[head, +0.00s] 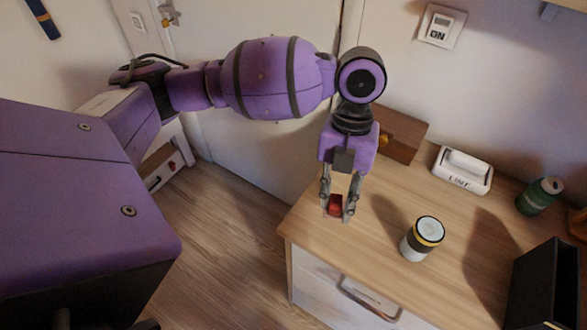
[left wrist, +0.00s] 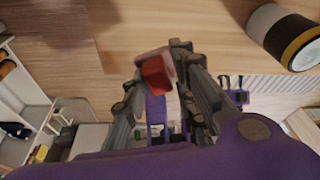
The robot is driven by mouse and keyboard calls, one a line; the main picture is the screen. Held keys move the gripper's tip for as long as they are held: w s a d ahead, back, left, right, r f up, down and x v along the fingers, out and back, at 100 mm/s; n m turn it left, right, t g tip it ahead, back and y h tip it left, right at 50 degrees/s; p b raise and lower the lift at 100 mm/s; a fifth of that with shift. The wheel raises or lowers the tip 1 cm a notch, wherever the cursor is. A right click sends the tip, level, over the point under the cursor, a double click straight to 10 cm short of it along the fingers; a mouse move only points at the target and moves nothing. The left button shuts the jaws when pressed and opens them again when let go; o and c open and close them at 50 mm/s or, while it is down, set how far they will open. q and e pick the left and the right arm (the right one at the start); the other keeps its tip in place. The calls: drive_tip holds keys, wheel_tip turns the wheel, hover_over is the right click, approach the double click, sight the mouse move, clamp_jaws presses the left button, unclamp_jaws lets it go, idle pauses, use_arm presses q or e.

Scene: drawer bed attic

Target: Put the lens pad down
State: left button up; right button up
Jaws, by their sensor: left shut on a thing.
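My left gripper (head: 338,207) is shut on a small red lens pad (head: 335,204). It holds the pad over the left part of the wooden dresser top (head: 380,225), near the front left edge. In the left wrist view the pad (left wrist: 157,74) shows as a red block with a paler pinkish part, between the fingertips (left wrist: 160,62). I cannot tell whether the pad touches the wood. My right gripper is in neither view.
A black holder (head: 545,285) stands at the right. Bare wood lies around the gripper.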

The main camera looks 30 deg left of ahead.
sight(336, 194)
use_arm(q)
drive_tip(key=shift+w+a+f, duration=0.2)
drive_tip(key=shift+w+f, duration=0.2)
drive_tip(key=shift+f, duration=0.1)
drive_tip(key=shift+w+a+f, duration=0.15)
drive_tip(key=shift+w+f, duration=0.25)
drive_tip(key=shift+f, duration=0.1)
drive_tip(key=shift+w+a+f, duration=0.2)
drive_tip(key=shift+w+f, duration=0.05)
drive_tip(key=shift+f, duration=0.1)
drive_tip(key=f, duration=0.3)
drive_tip(key=shift+w+a+f, duration=0.1)
drive_tip(key=shift+w+f, duration=0.15)
drive_tip(key=shift+f, duration=0.05)
drive_tip(key=o, duration=1.1)
drive_tip(key=shift+o, duration=0.2)
